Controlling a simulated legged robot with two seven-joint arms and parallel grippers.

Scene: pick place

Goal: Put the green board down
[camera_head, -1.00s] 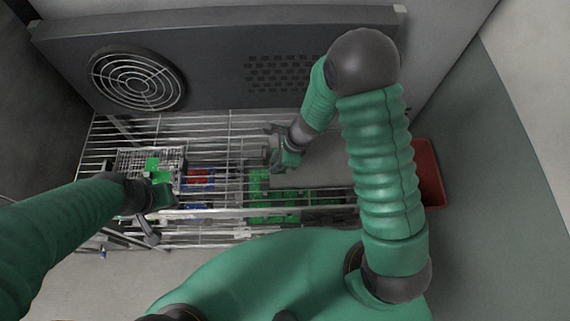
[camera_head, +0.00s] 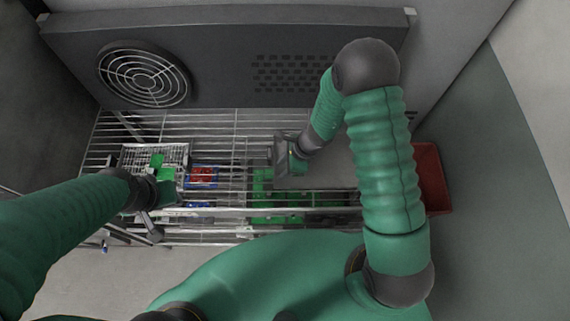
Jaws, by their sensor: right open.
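Green boards lie on the wire rack. One green board (camera_head: 262,182) lies in the middle, just below and left of my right gripper (camera_head: 279,158). More green board (camera_head: 315,198) shows to its right, partly behind a rack bar. A smaller green board (camera_head: 157,160) is at the wire basket on the left. My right gripper is open, above the rack, and no board shows between its fingers. My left gripper (camera_head: 158,212) is low at the left front of the rack, beside the basket. Its fingers are too small and covered to read.
A wire basket (camera_head: 135,155) stands on the rack (camera_head: 215,130) at left, with red parts (camera_head: 203,174) and blue parts beside it. A red bin (camera_head: 432,180) is at right behind my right arm. A grey panel with a fan (camera_head: 143,77) closes the back.

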